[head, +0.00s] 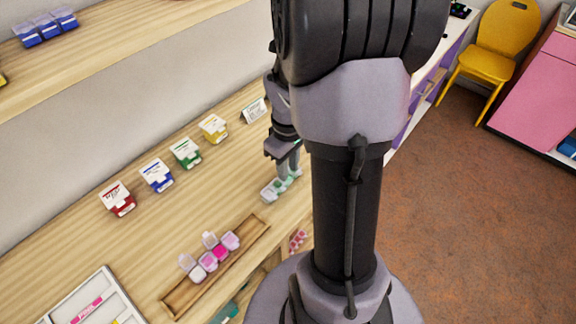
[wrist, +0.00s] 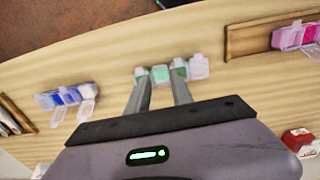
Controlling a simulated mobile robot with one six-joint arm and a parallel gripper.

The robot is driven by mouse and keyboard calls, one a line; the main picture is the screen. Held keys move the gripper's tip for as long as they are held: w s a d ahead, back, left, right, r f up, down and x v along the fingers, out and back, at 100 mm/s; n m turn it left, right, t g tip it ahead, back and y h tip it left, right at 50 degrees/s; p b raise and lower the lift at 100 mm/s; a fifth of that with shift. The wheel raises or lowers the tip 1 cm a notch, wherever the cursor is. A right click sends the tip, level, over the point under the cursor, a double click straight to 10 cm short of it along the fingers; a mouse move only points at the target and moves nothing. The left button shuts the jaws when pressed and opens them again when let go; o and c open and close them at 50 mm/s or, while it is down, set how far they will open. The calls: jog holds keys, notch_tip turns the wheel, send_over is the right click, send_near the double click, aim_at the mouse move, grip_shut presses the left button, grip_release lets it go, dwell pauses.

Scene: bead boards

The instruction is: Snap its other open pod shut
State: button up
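A short strip of clear-lidded pods with green beads (head: 281,187) lies on the wooden counter below my gripper. In the wrist view the green strip (wrist: 160,74) lies at the fingertips, with a paler pod at its right end; which lids stand open is hard to tell. My gripper (wrist: 161,82) points down with its two fingers apart, and a green pod shows between the tips. In the head view my gripper (head: 288,168) is just above the strip, and my arm partly hides that area. Contact between fingers and strip cannot be told.
A blue strip (wrist: 65,97) with hanging lids lies at left in the wrist view. Red (head: 117,198), blue (head: 156,175), green (head: 185,152) and yellow (head: 213,128) boxes line the back.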

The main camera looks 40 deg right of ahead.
grip_shut()
jog(key=b, duration=0.1)
jog(key=f+t+b, duration=0.1)
jog(key=b, duration=0.1)
jog(key=shift+s+f+t, duration=0.15)
jog(key=shift+s+t, duration=0.15)
jog(key=shift+s, duration=0.05)
jog(key=t+b, duration=0.1)
jog(key=b, duration=0.1)
jog(key=shift+s+b, duration=0.35)
jog(key=shift+b, duration=0.05)
jog(key=shift+r+t, duration=0.25)
jog(key=shift+t, duration=0.05)
jog(key=o, duration=0.9)
grip_release()
jog(key=shift+o, duration=0.2)
